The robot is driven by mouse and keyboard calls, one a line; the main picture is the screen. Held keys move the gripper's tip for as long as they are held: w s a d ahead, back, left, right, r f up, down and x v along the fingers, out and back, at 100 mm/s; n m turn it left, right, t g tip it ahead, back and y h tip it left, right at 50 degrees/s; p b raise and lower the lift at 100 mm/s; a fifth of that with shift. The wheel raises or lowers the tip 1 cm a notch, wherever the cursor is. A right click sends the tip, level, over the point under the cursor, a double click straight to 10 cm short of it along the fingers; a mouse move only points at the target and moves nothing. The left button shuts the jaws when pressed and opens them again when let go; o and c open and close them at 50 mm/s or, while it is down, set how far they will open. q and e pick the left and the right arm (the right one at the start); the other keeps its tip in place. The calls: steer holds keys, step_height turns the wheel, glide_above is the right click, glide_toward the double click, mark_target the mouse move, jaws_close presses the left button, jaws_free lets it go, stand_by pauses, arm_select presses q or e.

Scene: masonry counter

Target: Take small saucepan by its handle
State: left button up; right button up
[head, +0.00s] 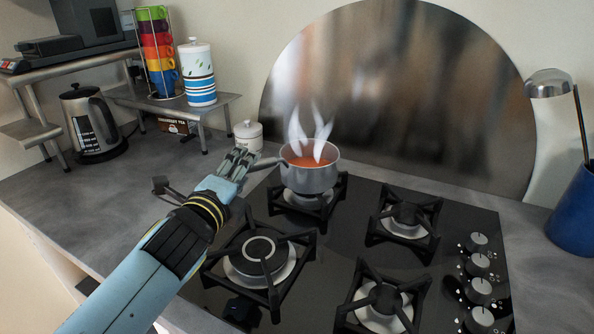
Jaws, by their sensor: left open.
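The small saucepan (314,179) is grey and stands upright on the back left burner of the black gas hob. It holds an orange-red liquid, and white steam rises from it. Its handle (266,164) points left toward my left gripper. My left gripper (243,158) is open at the handle's outer end, with its fingers close to it. The handle's far end is hidden by the fingers, and I cannot tell whether they touch it. My right gripper is not in view.
Empty burners surround the pan's burner, with knobs (479,264) at the hob's right. A white lidded jar (249,134) stands just behind my left gripper. A kettle (94,124) stands at the left, a blue pot (577,215) at the right. The left counter is mostly clear.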

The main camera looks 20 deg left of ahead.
arm_select(q)
steer(key=shift+w, duration=0.2)
steer(key=shift+s, duration=0.15)
jaws_close()
steer(key=shift+r, duration=0.15)
steer(key=shift+r, duration=0.15)
